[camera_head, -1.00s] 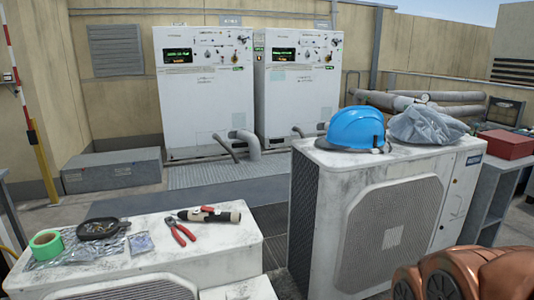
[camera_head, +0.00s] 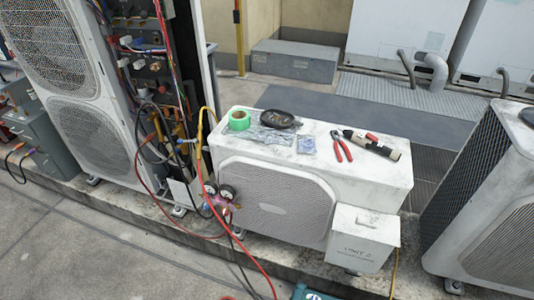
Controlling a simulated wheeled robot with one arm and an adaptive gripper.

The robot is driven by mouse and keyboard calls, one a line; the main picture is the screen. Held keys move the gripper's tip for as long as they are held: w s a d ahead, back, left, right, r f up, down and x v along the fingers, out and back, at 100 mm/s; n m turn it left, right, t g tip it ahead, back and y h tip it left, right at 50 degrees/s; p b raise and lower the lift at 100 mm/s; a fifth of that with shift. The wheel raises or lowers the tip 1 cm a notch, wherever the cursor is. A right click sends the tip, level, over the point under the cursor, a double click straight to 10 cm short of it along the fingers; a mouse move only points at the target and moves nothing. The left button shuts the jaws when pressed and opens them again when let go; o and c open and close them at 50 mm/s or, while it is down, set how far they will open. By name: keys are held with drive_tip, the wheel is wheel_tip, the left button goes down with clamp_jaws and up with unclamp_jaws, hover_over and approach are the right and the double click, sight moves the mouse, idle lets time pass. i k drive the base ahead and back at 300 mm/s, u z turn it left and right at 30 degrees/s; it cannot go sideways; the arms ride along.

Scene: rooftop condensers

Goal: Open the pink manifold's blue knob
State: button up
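The pink manifold (camera_head: 219,203) hangs low at the left front corner of the small white condenser unit (camera_head: 372,181). It carries two round gauges (camera_head: 227,192) with dark rims, and red and dark hoses run from it. The blue knob is too small to tell apart at this distance. My gripper does not show in the view.
A tall condenser with its wiring open (camera_head: 150,60) stands left of the manifold. Hoses (camera_head: 250,255) trail onto the concrete floor (camera_head: 90,240). Green tape (camera_head: 239,120), red pliers (camera_head: 341,146) and a torch-like tool (camera_head: 371,145) lie on the small unit. Floor at lower left is mostly clear.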

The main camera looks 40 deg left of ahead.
sight(205, 206)
drive_tip(key=u, duration=2.1)
drive_tip(key=k, duration=0.4)
drive_tip(key=u, duration=1.15)
drive_tip(key=i, duration=1)
drive_tip(key=u, duration=0.3)
